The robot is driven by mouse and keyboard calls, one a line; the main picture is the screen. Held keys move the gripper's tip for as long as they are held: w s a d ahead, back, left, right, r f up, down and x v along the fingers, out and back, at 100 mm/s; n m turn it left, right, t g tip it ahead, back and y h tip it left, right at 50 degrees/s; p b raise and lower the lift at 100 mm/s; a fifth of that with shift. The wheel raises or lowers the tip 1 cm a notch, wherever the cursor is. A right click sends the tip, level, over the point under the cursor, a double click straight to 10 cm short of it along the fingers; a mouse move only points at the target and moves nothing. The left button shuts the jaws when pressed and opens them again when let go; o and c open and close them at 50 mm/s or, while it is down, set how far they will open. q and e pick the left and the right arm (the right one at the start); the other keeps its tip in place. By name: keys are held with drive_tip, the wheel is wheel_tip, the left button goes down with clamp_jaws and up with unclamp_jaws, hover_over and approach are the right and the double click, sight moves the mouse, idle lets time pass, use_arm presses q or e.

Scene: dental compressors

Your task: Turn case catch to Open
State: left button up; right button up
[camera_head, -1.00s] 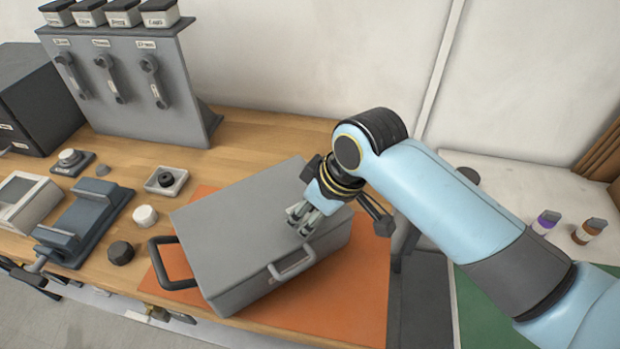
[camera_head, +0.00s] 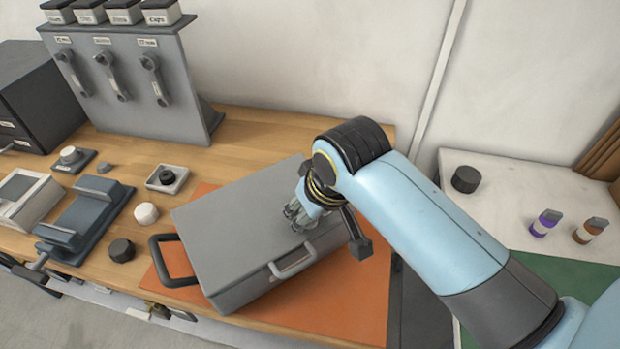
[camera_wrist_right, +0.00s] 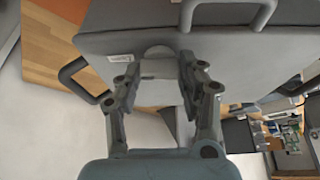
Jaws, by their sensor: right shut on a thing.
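The grey case (camera_head: 238,232) lies closed on an orange mat (camera_head: 345,302), with a black loop handle at its left and a grey handle (camera_head: 293,261) at its front edge. My right gripper (camera_head: 298,216) is at the case's right part, seen from above. In the right wrist view my right gripper (camera_wrist_right: 158,82) has its two fingers on either side of a small pale piece, which I take as the case catch (camera_wrist_right: 157,68), beside the case wall (camera_wrist_right: 240,45). It is shut on this piece. The catch's setting cannot be read. My left gripper is not in view.
A blue-grey vise (camera_head: 85,220), a black knob (camera_head: 121,250) and a white knob (camera_head: 146,213) stand left of the case. A grey rack (camera_head: 140,90) with several handles stands behind.

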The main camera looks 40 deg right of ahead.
drive_tip(key=o, duration=1.2)
drive_tip(key=shift+c, duration=0.2)
drive_tip(key=v, duration=1.2)
